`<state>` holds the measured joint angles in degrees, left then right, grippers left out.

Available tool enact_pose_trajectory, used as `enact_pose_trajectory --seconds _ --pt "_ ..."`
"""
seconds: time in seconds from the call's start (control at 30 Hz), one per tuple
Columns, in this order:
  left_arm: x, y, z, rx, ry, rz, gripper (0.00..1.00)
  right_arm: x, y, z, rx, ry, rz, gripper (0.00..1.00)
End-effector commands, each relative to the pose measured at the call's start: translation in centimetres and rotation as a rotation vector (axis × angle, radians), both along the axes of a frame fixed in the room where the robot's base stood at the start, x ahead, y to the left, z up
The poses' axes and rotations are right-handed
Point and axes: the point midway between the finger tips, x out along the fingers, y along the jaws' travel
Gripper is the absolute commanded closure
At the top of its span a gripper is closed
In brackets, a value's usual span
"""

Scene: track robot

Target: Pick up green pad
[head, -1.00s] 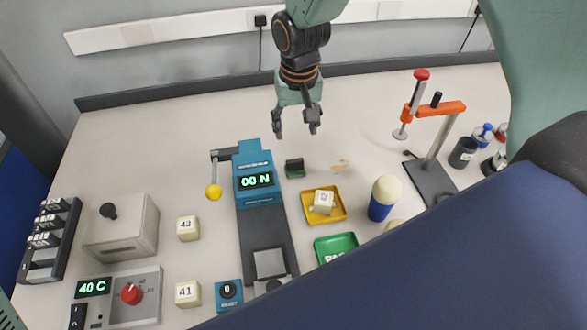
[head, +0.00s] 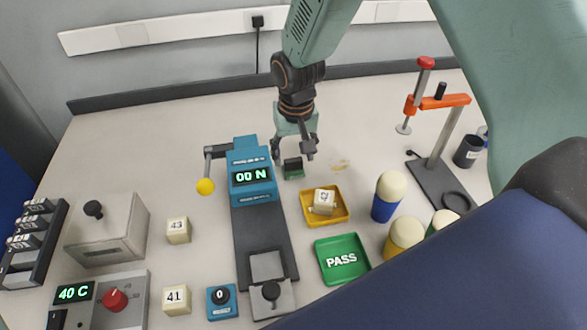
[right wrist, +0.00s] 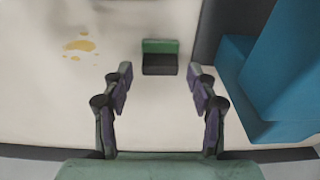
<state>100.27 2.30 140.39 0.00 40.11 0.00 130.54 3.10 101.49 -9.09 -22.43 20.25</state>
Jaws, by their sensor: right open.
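The green pad (head: 293,174) is a small block with a dark part and a green part. It sits on the bench just right of the blue force gauge. In the right wrist view the pad (right wrist: 160,48) shows its green strip above a dark face, beyond the fingertips. My right gripper (head: 294,154) is open and empty, just behind the pad in the head view. In the right wrist view the open fingers (right wrist: 163,85) stand apart, with the pad ahead of the gap between them. My left gripper is not in view.
The blue force gauge (head: 251,160) stands close beside the pad; it also shows in the wrist view (right wrist: 275,85). A yellow tray (head: 343,215) with a cube and a green PASS tray (head: 360,250) lie nearer. A yellowish spill (head: 340,164) is right of the pad.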

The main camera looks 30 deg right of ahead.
Motion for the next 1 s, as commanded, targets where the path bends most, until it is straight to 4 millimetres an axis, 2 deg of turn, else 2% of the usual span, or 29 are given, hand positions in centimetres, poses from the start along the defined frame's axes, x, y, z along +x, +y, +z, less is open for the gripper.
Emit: enact_pose_trajectory --seconds 0.03,0.2,0.53,1.0 --pt "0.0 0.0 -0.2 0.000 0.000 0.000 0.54 0.0 0.0 -1.1 0.000 0.004 0.000 0.42" --pt "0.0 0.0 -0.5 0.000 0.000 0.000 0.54 0.2 0.0 -3.2 0.000 0.003 0.000 0.42" --pt "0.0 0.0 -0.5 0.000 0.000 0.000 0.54 0.3 -0.1 -3.7 0.000 0.001 0.000 0.42" --pt "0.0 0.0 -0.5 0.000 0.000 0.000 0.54 0.3 -0.1 -3.7 0.001 0.002 0.000 0.81"
